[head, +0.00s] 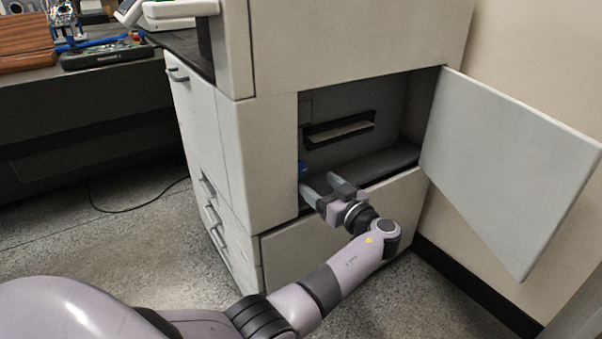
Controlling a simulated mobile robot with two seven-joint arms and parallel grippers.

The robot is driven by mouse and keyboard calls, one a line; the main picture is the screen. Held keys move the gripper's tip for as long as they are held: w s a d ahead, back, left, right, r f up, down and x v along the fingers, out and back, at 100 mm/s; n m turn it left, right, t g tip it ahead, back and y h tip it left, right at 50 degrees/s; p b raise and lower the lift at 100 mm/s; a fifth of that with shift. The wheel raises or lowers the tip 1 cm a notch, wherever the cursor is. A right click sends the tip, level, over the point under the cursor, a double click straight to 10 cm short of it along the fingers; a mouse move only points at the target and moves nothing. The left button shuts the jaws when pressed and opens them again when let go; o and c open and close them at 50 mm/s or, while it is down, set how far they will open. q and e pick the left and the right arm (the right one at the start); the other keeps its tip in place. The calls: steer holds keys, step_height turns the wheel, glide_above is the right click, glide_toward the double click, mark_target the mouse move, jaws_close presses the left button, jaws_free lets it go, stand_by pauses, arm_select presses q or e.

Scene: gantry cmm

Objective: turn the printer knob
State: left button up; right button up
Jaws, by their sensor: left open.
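The printer (262,150) is a large light-grey floor machine with its side compartment open. A small blue part (303,169), which looks like the knob, shows at the left inner edge of the opening. It is partly hidden, so its shape and angle cannot be told. My left gripper (318,180) is open at the lower left of the opening. Its fingers point into the compartment, just below and beside the blue part. I cannot tell whether they touch it. My right gripper is not in view.
The open printer door (510,165) sticks out to the right of the compartment. A dark slot (338,130) is in the compartment's back wall. A dark desk (85,85) with tools stands at the left, and a cable (135,205) lies on the floor.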

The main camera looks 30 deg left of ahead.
mark_target(301, 170)
arm_select(q)
steer(key=shift+w+a, duration=0.25)
steer(key=shift+a, duration=0.4)
steer(key=b+x, duration=0.1)
steer(key=x, duration=0.3)
steer(key=shift+w+a+f, duration=0.1)
steer(key=shift+w+a, duration=0.1)
steer(key=shift+a, duration=0.15)
steer(key=shift+w+a, duration=0.25)
steer(key=shift+a, duration=0.35)
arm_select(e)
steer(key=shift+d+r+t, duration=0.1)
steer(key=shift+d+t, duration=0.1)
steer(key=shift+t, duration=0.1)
arm_select(q)
steer(key=c, duration=1)
